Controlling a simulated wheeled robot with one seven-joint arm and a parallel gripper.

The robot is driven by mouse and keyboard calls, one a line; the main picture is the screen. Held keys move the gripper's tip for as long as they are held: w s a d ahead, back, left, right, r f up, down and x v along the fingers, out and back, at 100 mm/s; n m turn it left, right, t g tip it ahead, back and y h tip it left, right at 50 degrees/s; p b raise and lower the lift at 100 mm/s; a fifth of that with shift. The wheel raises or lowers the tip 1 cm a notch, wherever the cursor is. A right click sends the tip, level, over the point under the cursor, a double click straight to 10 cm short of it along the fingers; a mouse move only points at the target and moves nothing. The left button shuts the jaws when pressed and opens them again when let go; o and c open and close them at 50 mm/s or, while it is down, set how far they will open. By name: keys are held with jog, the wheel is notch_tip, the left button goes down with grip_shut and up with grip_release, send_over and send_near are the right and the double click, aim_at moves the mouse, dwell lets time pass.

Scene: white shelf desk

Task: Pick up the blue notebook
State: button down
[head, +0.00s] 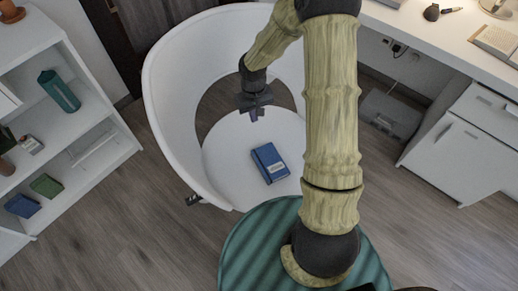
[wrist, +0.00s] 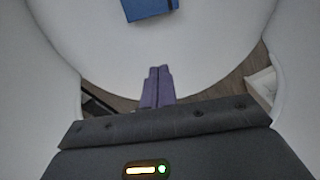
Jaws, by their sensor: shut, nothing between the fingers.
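A blue notebook (head: 269,162) with a pale label lies flat on the round seat of a white chair in the head view. In the wrist view part of the blue notebook (wrist: 150,8) shows at the top edge, cut off by the frame. My gripper (head: 256,113) is above the rear of the seat, behind and a little left of the notebook, apart from it. In the wrist view the two purple fingers of my gripper (wrist: 158,72) are together with nothing between them.
The white chair (head: 172,88) has a high curved back wrapping around my gripper. A white shelf (head: 100,115) with books and small items stands at left. A white desk (head: 425,32) with drawers (head: 462,155) is at right. Bare wooden floor (head: 120,225) lies in front.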

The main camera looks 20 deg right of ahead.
aim_at(266, 155)
jog(key=shift+w+f, duration=0.1)
jog(key=shift+f, duration=0.15)
notch_tip(266, 155, down, 10)
jog(key=b, duration=0.4)
jog(key=shift+f, duration=0.15)
jog(key=s, duration=0.1)
jog(key=s+b, duration=0.1)
jog(key=s, duration=0.1)
jog(key=shift+s+d+r, duration=0.15)
jog(key=shift+d+r, duration=0.05)
jog(key=shift+d, duration=0.05)
jog(key=shift+s, duration=0.4)
jog(key=shift+s+d+b, duration=0.25)
jog(key=shift+s+b, duration=0.2)
jog(key=shift+s, duration=0.9)
jog(key=shift+s+d+b, duration=0.25)
jog(key=shift+s+b, duration=0.2)
jog(key=shift+s, duration=0.85)
jog(key=shift+r, duration=0.1)
jog(key=shift+w, duration=0.1)
